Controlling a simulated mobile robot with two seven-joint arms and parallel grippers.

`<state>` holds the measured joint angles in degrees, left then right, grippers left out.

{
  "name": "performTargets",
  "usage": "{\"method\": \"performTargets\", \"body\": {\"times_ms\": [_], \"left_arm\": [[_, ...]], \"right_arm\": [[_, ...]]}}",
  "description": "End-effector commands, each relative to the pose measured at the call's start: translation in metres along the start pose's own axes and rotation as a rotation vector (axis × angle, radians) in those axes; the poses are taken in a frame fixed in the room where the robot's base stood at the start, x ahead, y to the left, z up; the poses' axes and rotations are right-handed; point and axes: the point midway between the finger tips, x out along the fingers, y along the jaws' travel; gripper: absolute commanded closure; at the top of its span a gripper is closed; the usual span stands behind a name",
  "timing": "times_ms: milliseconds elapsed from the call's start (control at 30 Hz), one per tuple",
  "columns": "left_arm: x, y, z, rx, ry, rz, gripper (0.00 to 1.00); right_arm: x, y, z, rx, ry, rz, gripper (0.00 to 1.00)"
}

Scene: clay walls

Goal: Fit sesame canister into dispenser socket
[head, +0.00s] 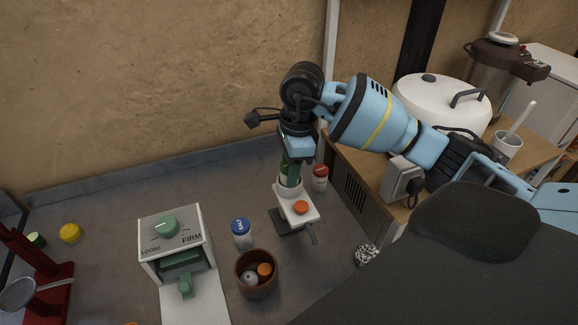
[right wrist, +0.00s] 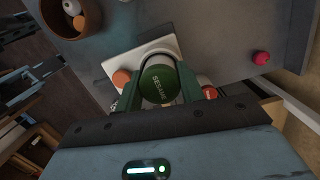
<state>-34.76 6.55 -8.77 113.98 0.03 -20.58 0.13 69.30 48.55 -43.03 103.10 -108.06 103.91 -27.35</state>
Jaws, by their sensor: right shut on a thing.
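The sesame canister (right wrist: 158,84) shows its round green lid with the word SESAME in the right wrist view. My right gripper (head: 291,166) is shut on it, with a green finger on each side of the lid. The white dispenser (head: 301,215) has an orange button and stands on the grey counter directly below the gripper. Its round socket ring (head: 289,191) is under the canister. The canister looks upright, with its lower end at the ring; how deep it sits is hidden. My left gripper is in neither view.
A red-capped jar (head: 320,178) stands close right of the dispenser. A blue-capped salt shaker (head: 241,233) and a brown bowl (head: 257,275) with round items are on the left. A white LOOSE/FIRM box (head: 175,240) stands further left. Crumpled foil (head: 367,255) lies to the right.

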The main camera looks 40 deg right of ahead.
Motion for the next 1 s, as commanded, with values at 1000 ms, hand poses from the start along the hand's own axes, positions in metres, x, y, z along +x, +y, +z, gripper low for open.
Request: {"method": "performTargets", "body": {"times_ms": [1000], "left_arm": [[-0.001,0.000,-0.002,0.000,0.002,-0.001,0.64]], "right_arm": [[-0.082,-0.001,0.001,0.000,-0.002,-0.003,0.40]]}}
